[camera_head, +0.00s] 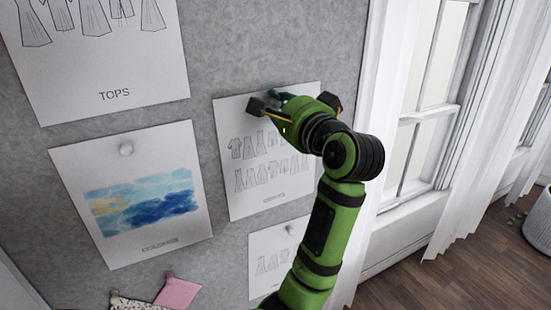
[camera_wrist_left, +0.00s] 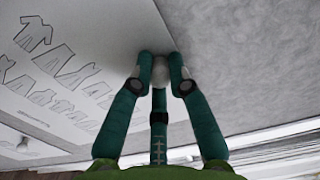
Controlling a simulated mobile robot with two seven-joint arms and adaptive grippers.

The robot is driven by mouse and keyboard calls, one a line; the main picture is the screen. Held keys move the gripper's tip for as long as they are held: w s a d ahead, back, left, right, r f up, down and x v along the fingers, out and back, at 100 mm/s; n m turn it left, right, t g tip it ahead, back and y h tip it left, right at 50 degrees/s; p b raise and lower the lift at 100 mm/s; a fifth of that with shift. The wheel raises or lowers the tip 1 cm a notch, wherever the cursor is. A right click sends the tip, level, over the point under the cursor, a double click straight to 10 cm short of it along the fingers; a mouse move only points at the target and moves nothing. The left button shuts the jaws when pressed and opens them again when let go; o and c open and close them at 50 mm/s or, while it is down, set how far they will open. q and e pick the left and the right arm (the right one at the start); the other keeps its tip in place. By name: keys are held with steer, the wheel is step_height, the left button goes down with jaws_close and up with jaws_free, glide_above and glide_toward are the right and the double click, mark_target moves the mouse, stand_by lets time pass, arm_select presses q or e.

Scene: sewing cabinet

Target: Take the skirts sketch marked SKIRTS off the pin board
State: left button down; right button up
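A white sketch sheet with several drawn garments (camera_head: 236,185) hangs on the grey pin board; its label is too small to read. It also shows at the left of the left wrist view (camera_wrist_left: 95,45). My left gripper (camera_head: 282,97) is at the sheet's top edge in the head view. In the left wrist view its teal fingers (camera_wrist_left: 160,80) close on both sides of a white round pin (camera_wrist_left: 160,68) at the sheet's edge. A smaller garment sketch (camera_head: 262,240) hangs below, partly hidden by my left arm; its label is unreadable. My right gripper is out of view.
A sheet marked TOPS (camera_head: 120,75) and a blue watercolour sheet (camera_head: 95,170) hang to the left. Pink fabric (camera_head: 178,291) sits at the bottom. A window (camera_head: 425,130) with white curtains (camera_head: 480,150) and a white basket (camera_head: 540,230) are on the right.

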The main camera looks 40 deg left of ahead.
arm_select(q)
steer(key=shift+s+d+f+b, duration=0.1)
steer(key=shift+d+f+b, duration=0.05)
steer(key=shift+b, duration=0.2)
steer(key=shift+b+v, duration=0.45)
steer(key=shift+v, duration=0.3)
steer(key=shift+d, duration=0.15)
steer(key=shift+s+d+b, duration=0.2)
steer(key=shift+d+b, duration=0.1)
steer(key=shift+d, duration=0.05)
